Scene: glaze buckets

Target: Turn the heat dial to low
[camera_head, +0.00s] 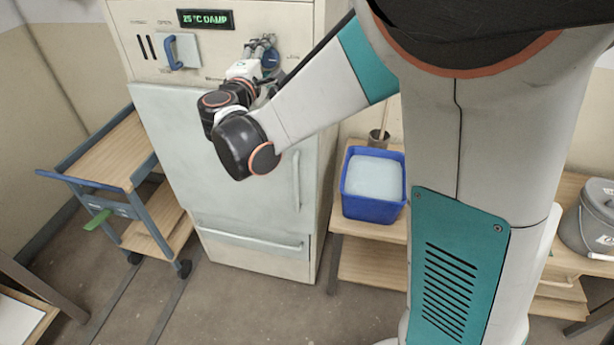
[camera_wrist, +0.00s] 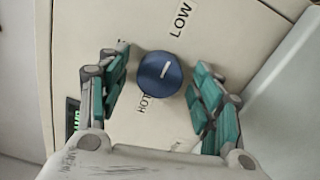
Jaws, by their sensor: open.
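The heat dial (camera_wrist: 160,74) is a round blue knob on the cream panel of the cabinet. A short white mark on its face slants up and slightly right, roughly toward the word LOW (camera_wrist: 181,19). The word HOT (camera_wrist: 144,103) is just below and left of the dial. My gripper (camera_wrist: 161,58) is open, with one teal-padded finger on each side of the dial and a gap visible on both sides. In the head view, my gripper (camera_head: 262,45) is at the upper right of the cabinet front, and the dial (camera_head: 271,59) is partly hidden by it.
The cabinet (camera_head: 170,120) has a display (camera_head: 205,19) reading 25°C DAMP and a blue lever (camera_head: 172,52) left of the dial. A cart (camera_head: 120,150) stands to the left. A blue tub (camera_head: 372,212) sits on a wooden shelf to the right.

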